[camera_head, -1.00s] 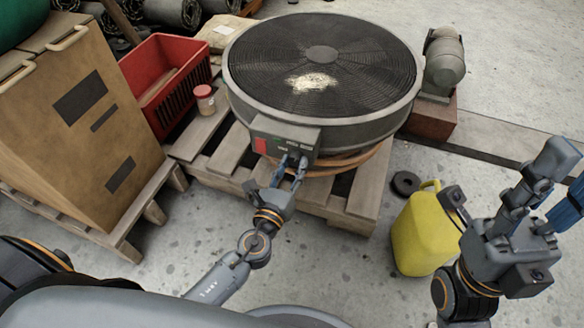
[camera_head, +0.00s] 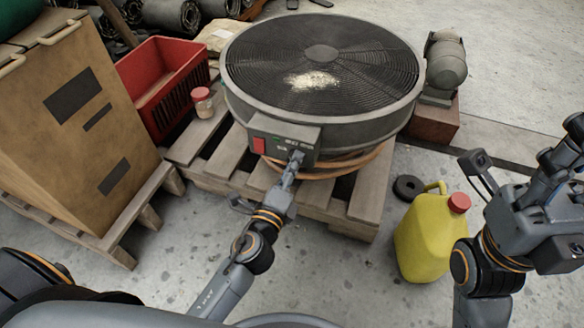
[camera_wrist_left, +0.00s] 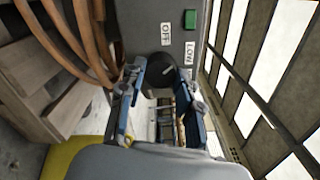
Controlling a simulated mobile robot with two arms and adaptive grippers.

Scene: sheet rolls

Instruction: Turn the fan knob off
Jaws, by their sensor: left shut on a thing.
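The large round fan (camera_head: 335,120) lies flat, grille up, on a wooden pallet. Its control box (camera_head: 270,140) faces me with a red patch on its left. My left gripper (camera_head: 294,160) is at the right part of the box, shut on the dark knob. In the left wrist view the round black knob (camera_wrist_left: 160,66) shows between the fingers of my left gripper (camera_wrist_left: 160,82). Which label the knob points to is unclear. My right gripper (camera_head: 568,140) is raised at the right edge, away from the fan.
A yellow jug (camera_head: 428,240) with a red cap and a black ring (camera_head: 408,188) stand on the floor to the right. A red crate (camera_head: 160,85), a small jar (camera_head: 203,103) and a tall brown box (camera_head: 75,130) are left. A grey motor (camera_head: 444,65) is right of the fan.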

